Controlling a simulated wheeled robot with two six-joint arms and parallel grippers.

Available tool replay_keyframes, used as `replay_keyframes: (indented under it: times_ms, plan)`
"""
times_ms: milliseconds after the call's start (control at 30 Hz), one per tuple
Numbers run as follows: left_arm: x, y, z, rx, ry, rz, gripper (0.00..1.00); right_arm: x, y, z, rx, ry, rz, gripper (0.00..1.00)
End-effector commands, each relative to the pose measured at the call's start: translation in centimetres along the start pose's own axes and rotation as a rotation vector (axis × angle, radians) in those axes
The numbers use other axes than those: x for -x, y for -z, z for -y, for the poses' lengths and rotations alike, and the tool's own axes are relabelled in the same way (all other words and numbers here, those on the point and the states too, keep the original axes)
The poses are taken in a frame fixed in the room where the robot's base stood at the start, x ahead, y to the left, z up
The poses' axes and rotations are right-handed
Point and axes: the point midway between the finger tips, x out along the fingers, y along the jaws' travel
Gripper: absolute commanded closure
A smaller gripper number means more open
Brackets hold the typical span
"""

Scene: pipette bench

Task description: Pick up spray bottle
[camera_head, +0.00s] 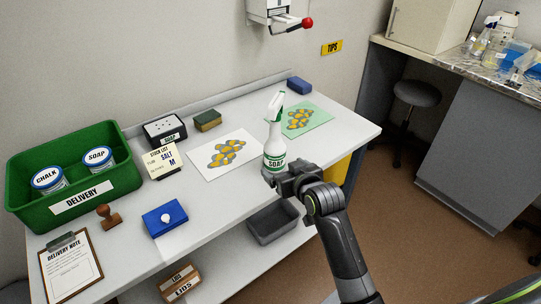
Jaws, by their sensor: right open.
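The spray bottle (274,138) is white with a green and white spray head and a "SOAP" label. It stands upright towards the right part of the white table. My right gripper (279,179) is open at the bottle's lower front. It hides the bottle's base, and I cannot tell whether the fingers are beside or around it. My left gripper is not in view.
A yellow-patterned white sheet (205,163) lies left of the bottle and a green one (318,112) behind it to the right. A green delivery bin (118,184), a blue box (151,224) and a clipboard (91,274) are further left. A grey bin (263,232) sits below.

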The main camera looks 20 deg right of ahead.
Motion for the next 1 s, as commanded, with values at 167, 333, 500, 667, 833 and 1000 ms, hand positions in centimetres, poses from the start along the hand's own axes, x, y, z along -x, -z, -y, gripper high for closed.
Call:
replay_keyframes:
  times_ms: [167,333,500,667,833,1000]
  plan:
    - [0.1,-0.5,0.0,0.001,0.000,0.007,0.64,-2.9,0.0,0.0,0.001,0.000,0.002,0.12]
    - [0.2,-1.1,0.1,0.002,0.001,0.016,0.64,-5.1,0.0,0.0,0.001,-0.001,0.001,0.12]
    - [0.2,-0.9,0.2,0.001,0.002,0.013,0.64,-6.1,0.0,0.0,0.001,-0.001,0.000,0.12]
    - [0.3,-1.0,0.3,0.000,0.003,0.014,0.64,-6.8,0.0,-0.1,0.001,-0.001,0.000,0.12]
    - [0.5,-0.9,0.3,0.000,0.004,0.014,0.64,-8.6,-0.2,-0.2,0.001,0.000,0.002,0.12]
    - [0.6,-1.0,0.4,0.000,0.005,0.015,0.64,-10.5,-0.4,-0.3,0.000,0.000,0.002,0.12]
